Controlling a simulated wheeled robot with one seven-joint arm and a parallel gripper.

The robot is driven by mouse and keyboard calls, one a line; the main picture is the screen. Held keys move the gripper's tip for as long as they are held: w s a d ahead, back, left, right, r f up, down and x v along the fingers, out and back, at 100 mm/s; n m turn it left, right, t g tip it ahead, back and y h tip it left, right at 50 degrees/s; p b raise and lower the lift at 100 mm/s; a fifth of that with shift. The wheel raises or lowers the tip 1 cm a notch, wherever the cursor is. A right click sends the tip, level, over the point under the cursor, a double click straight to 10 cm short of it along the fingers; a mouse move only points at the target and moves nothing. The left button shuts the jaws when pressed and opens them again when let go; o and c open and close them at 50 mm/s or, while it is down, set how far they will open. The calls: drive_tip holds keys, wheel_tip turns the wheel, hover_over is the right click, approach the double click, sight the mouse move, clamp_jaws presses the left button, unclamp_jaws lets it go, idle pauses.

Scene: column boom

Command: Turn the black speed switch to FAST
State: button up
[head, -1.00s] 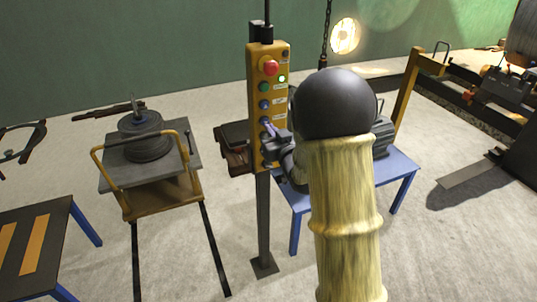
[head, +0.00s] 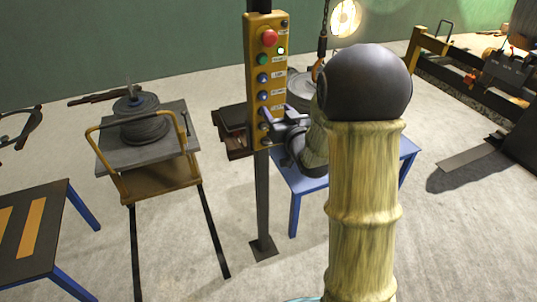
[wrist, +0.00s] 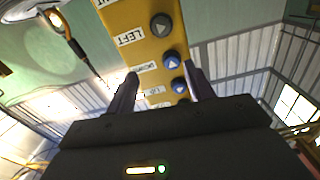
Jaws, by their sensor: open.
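A yellow control box (head: 252,88) hangs on a post in the head view, with a red mushroom button (head: 269,37), a green button and several blue buttons. A small dark knob (head: 284,23) sits near its top right; I cannot tell whether this is the speed switch, as no FAST label is readable. My gripper (head: 274,122) is open at the lower part of the box. In the wrist view its fingers (wrist: 160,74) straddle the box near two blue arrow buttons (wrist: 173,60). A dark grey arrow button (wrist: 161,25) sits by a LEFT label. Contact is unclear.
A blue table (head: 294,212) stands behind the post, partly hidden by my arm. A cart with a cable coil (head: 140,128) stands on rails at left. A hook on a chain (head: 318,68) hangs just right of the box. Bare floor lies in front.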

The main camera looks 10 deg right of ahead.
drive_tip(key=s+d+f+m+b, duration=0.1)
drive_tip(key=s+f+b, duration=1.2)
drive_tip(key=b, duration=1)
wheel_tip(320, 180, down, 3)
drive_tip(key=shift+d+f+m, duration=0.1)
drive_tip(key=shift+d+m, duration=0.1)
drive_tip(key=shift+m, duration=0.2)
drive_tip(key=shift+w+p, duration=0.1)
drive_tip(key=shift+p, duration=0.25)
drive_tip(key=p, duration=0.9)
approach(266, 143)
drive_tip(key=w+a+f+b, duration=0.1)
drive_tip(key=w+b, duration=0.1)
drive_tip(key=w, duration=0.6)
drive_tip(key=shift+w, duration=0.25)
drive_tip(key=shift+f, duration=0.1)
